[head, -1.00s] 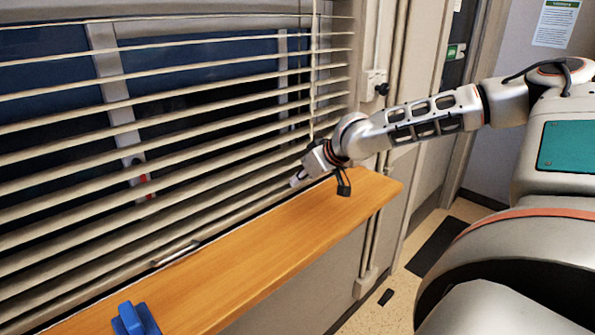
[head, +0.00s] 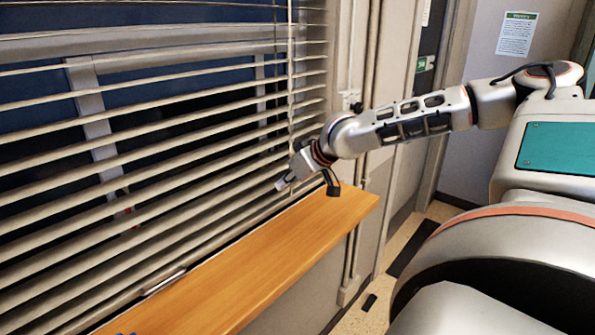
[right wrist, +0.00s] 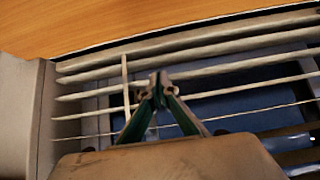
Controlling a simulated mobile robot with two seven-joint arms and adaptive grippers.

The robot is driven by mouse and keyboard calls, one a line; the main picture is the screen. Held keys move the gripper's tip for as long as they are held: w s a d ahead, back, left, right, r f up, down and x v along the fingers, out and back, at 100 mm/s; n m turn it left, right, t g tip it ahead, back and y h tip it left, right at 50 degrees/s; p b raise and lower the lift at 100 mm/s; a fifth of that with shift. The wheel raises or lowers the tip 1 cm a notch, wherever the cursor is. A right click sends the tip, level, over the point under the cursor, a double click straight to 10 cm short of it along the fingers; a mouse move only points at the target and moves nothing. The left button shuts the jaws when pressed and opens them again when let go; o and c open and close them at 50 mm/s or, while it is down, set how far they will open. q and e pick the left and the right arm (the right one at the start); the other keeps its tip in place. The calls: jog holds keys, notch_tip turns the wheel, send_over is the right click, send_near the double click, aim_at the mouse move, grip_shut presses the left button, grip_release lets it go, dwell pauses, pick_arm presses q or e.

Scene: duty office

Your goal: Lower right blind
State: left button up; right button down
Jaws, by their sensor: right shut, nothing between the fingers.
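The blind (head: 150,165) with pale horizontal slats covers the window in the head view. Its slats are spread apart, with dark glass showing between them. A thin vertical wand or cord (head: 291,60) hangs near its right end; it also shows in the right wrist view (right wrist: 125,85). My right gripper (head: 281,186) is shut and empty, in front of the lower right slats, just above the sill. In the right wrist view its closed fingertips (right wrist: 159,82) appear close to the wand, to its right; I cannot tell whether they touch. My left gripper is not in view.
A wooden sill (head: 270,255) runs below the blind. The wall with pipes (head: 352,240) stands right of the window, with a doorway and a paper notice (head: 516,34) beyond.

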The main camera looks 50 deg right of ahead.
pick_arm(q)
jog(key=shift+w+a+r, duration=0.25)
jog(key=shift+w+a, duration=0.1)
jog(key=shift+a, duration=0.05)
pick_arm(e)
jog(key=v, duration=0.7)
jog(key=shift+r, duration=0.1)
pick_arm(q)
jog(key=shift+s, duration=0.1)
